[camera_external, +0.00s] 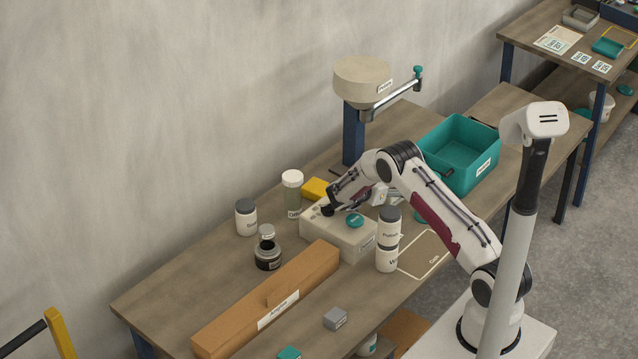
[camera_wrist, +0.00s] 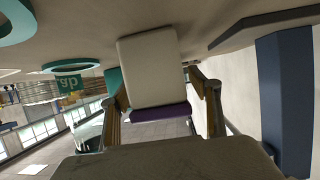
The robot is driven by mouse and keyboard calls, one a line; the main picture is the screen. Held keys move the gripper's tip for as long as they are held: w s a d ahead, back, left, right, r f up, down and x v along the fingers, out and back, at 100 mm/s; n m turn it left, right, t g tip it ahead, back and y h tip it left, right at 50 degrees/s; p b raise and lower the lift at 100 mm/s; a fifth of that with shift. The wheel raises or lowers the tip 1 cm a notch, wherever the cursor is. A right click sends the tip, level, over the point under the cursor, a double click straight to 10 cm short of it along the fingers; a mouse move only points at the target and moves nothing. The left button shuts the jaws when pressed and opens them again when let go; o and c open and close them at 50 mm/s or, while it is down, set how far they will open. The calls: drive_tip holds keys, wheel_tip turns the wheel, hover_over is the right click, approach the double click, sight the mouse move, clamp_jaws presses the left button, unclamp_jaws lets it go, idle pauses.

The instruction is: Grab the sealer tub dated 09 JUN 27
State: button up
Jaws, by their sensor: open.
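Several tubs stand on the long table in the external view, and their print is too small for me to read a date. A white tub with a grey lid (camera_external: 246,219) stands at the left.
The beige box (camera_external: 335,232) carries a teal disc (camera_external: 355,220). A long brown carton (camera_external: 265,305) lies in front. A yellow block (camera_external: 316,188), a stand with a round head (camera_external: 361,85) and a teal bin (camera_external: 460,150) are behind and right. The table's left end is clear.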

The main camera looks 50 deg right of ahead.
drive_tip(key=shift+x, duration=1.55)
drive_tip(key=shift+a, duration=0.1)
drive_tip(key=c, duration=1.5)
